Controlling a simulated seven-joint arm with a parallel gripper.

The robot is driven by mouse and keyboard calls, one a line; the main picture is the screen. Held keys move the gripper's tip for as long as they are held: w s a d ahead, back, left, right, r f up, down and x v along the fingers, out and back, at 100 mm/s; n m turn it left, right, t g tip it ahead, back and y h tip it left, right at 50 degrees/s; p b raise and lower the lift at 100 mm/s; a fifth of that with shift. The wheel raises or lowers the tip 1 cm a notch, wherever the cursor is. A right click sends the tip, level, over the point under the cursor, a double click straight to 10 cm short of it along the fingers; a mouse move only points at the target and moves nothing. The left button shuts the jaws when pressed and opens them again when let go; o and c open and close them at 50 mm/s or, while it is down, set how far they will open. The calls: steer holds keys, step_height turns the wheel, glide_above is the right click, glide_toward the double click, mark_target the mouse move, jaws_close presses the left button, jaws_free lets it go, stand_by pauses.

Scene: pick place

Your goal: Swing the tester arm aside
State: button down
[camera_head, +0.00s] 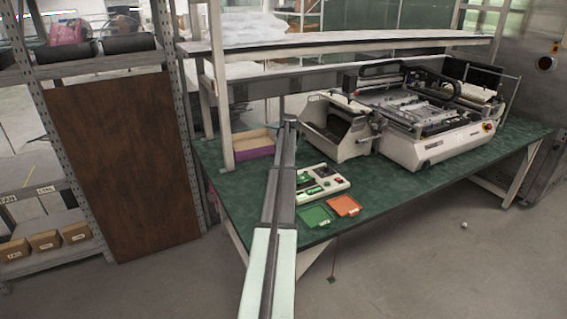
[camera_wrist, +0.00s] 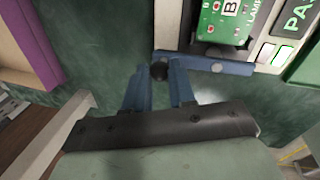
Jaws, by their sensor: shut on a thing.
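The tester (camera_head: 335,186) is a pale box with green parts on the green table in the head view. A green board (camera_wrist: 222,22) marked "B" lies beyond the bar. In the head view my own arm hides the gripper and the knob.
A green tray (camera_head: 315,216) and an orange tray (camera_head: 344,205) lie in front of the tester. A purple-sided bin (camera_head: 252,152) stands to its left. A large white machine (camera_head: 430,150) fills the right of the table, and a shelf (camera_head: 340,43) runs above.

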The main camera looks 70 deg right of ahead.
steer(key=c, duration=0.9)
jaws_free()
steer(key=shift+c, duration=0.2)
steer(key=shift+r, duration=0.1)
step_height(320, 180, up, 13)
steer(key=s+a, duration=0.1)
steer(key=s, duration=0.1)
steer(key=shift+a+r, duration=0.2)
steer(key=shift+a, duration=0.05)
steer(key=shift+s, duration=0.1)
